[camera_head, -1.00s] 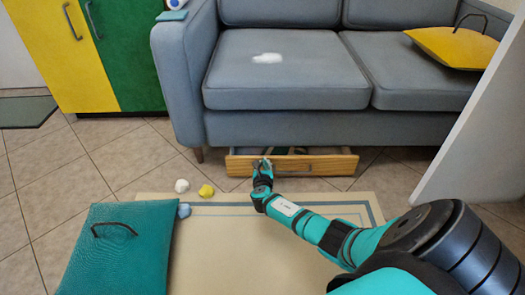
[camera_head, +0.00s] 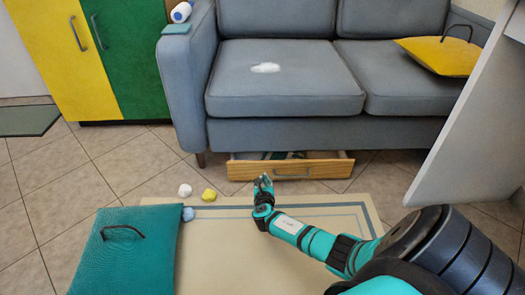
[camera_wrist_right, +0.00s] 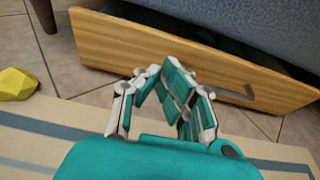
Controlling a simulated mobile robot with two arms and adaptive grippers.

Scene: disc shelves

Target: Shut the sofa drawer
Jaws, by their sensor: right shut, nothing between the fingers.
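The sofa drawer (camera_head: 318,169) is a wooden drawer below the grey sofa (camera_head: 330,132). It stands partly out, with a strip of its dark inside showing behind the front. Its front also fills the upper part of the right wrist view (camera_wrist_right: 120,45), with a grey bar handle (camera_wrist_right: 235,96) on it. My right gripper (camera_head: 263,181) is shut and empty, just in front of the drawer front, left of its middle. In the wrist view the fingers (camera_wrist_right: 165,80) point at the drawer front. I cannot tell whether they touch it. My left gripper is out of view.
A teal cushion (camera_head: 120,265) lies on the beige rug (camera_head: 235,255) at the front left. White (camera_head: 185,190) and yellow (camera_head: 209,195) lumps lie on the tiles beside the rug. A white panel (camera_head: 470,120) stands at the right. The tiles left of the drawer are clear.

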